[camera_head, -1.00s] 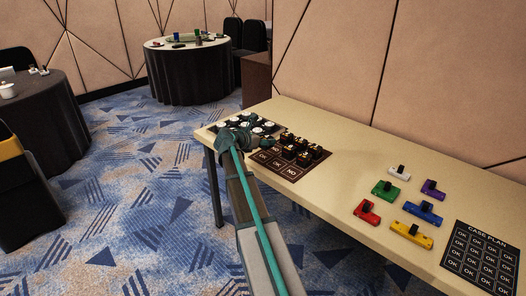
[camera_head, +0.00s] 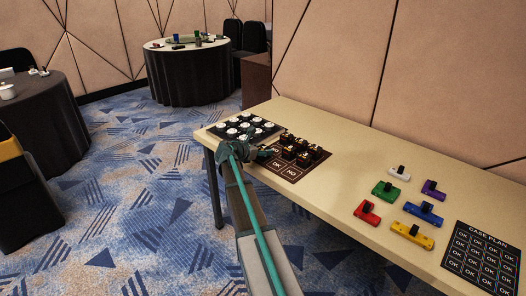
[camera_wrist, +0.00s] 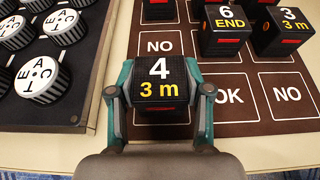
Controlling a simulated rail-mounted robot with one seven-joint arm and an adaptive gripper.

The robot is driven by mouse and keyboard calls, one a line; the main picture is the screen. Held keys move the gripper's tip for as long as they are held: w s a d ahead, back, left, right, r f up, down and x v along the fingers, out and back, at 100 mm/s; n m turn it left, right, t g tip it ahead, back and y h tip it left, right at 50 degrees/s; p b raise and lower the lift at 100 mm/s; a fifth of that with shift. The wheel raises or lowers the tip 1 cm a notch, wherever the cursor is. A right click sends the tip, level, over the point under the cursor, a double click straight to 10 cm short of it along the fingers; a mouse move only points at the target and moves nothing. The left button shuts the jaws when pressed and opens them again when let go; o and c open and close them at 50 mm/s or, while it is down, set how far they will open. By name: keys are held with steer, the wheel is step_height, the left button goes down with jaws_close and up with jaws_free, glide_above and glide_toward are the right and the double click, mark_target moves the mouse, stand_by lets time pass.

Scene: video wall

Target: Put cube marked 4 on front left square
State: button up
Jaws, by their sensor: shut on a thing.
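The cube marked 4 (camera_wrist: 160,84) is black, with a white 4 and a yellow "3 m" on top. My gripper (camera_wrist: 158,104) is shut on it, a finger on each side. It also shows in the head view (camera_head: 264,156). The cube is over the front left square of the brown mat (camera_wrist: 243,126), hiding that square in the wrist view. I cannot tell whether it touches the mat. Behind it is a bare "NO" square (camera_wrist: 160,46); to its right are front squares "OK" (camera_wrist: 229,97) and "NO" (camera_wrist: 287,93).
Several other black cubes stand on the mat, including one marked 6 (camera_wrist: 229,23) and one marked 3 (camera_wrist: 287,28). A dark tray of round white-topped pieces (camera_wrist: 37,79) lies to the left. Coloured blocks (camera_head: 383,189) and a Case Plan board (camera_head: 483,262) are farther right.

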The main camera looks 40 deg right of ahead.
steer(key=shift+f, duration=0.1)
steer(key=o, duration=1.2)
steer(key=v, duration=1.1)
steer(key=s+a+f+m+g+y, duration=0.1)
steer(key=s+a+f+m+y, duration=0.1)
steer(key=s+a+f, duration=0.65)
steer(key=s+a+f+m+g+y, duration=0.1)
steer(key=s+a+f+m+y, duration=0.15)
steer(key=f, duration=1.15)
steer(key=s+a+f+m+g+y, duration=0.1)
steer(key=s+a+f+m+y, duration=0.15)
steer(key=s+a+f, duration=0.6)
steer(key=s+a+f+m+g+y, duration=0.2)
steer(key=s+a+f+m, duration=0.2)
steer(key=s, duration=0.7)
steer(key=s+a+f+m+g+y, duration=0.1)
steer(key=s+a+f+m+y, duration=0.1)
steer(key=s+a+f+m, duration=0.2)
steer(key=s+a+f+m+g+y, duration=0.2)
steer(key=s+a+f, duration=0.7)
steer(key=s, duration=0.9)
steer(key=shift+s+f+m+g, duration=0.1)
steer(key=shift+f+m+g, duration=0.1)
steer(key=shift+m, duration=0.45)
steer(key=shift+s+f+m+g, duration=0.1)
steer(key=shift+f+m, duration=0.15)
steer(key=shift+m, duration=0.4)
